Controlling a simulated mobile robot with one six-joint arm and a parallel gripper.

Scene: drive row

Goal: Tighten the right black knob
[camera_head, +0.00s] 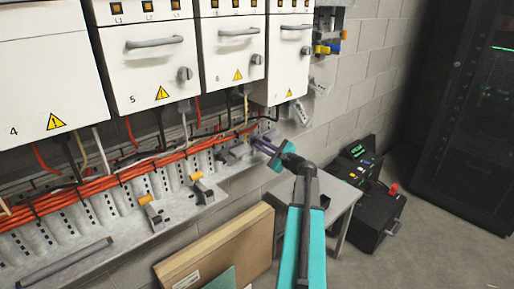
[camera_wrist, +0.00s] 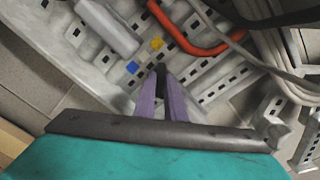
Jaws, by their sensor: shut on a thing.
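My gripper (camera_wrist: 162,95) has purple fingers, and they are closed on a small black knob (camera_wrist: 161,72) in the wrist view. Only the knob's dark top end shows between the fingertips; the rest is hidden. In the head view my gripper (camera_head: 264,147) is at the right end of the grey slotted rail (camera_head: 172,214), below the rightmost white cabinet. The knob cannot be made out there. A yellow mark (camera_wrist: 157,43) and a blue mark (camera_wrist: 132,67) lie on the metal just beyond and to the left of the knob.
An orange cable (camera_wrist: 185,40) and grey cables (camera_wrist: 245,50) run close beyond and right of my fingers. White cabinets (camera_head: 150,72) hang above the rail. A small table (camera_head: 340,197), black cases (camera_head: 375,215) and a leaning brown board (camera_head: 222,250) are below.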

